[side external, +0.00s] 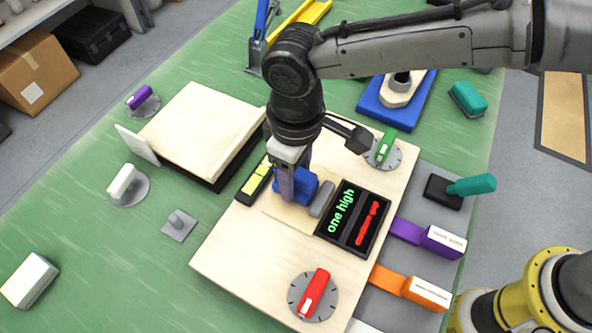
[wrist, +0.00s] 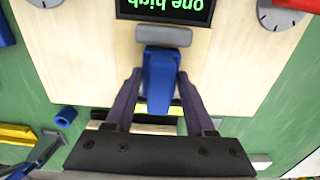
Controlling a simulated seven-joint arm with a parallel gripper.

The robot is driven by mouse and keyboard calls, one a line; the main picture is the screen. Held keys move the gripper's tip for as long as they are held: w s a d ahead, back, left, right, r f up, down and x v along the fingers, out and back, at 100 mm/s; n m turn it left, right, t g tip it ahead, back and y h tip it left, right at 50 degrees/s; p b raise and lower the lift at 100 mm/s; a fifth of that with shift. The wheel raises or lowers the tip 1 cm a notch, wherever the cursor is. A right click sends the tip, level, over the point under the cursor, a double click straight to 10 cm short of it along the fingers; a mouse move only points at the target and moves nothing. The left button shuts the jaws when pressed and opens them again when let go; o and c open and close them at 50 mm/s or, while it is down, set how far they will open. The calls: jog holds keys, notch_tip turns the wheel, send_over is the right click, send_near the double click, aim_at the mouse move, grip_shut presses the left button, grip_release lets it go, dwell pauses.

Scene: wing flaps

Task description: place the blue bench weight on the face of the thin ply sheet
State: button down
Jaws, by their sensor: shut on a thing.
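The blue bench weight (side external: 302,189) is between the fingers of my gripper (side external: 297,180), over the middle of the wooden board. In the wrist view the blue weight (wrist: 160,78) sits between the two dark fingers. A thin pale ply sheet (side external: 280,212) seems to lie flat on the board under and in front of the weight, its far part hidden by the weight and gripper. I cannot tell whether the weight touches the sheet.
A grey block (side external: 321,198) stands close beside the weight, before a black display (side external: 353,220) reading "one high". A yellow-marked black strip (side external: 256,180) lies to the left. A red-handled dial (side external: 314,294) and a green-handled dial (side external: 383,152) sit near the board's edges.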

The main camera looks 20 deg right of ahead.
jog(key=shift+c, duration=1.3)
grip_release()
jog(key=shift+r, duration=0.1)
notch_tip(320, 180, up, 12)
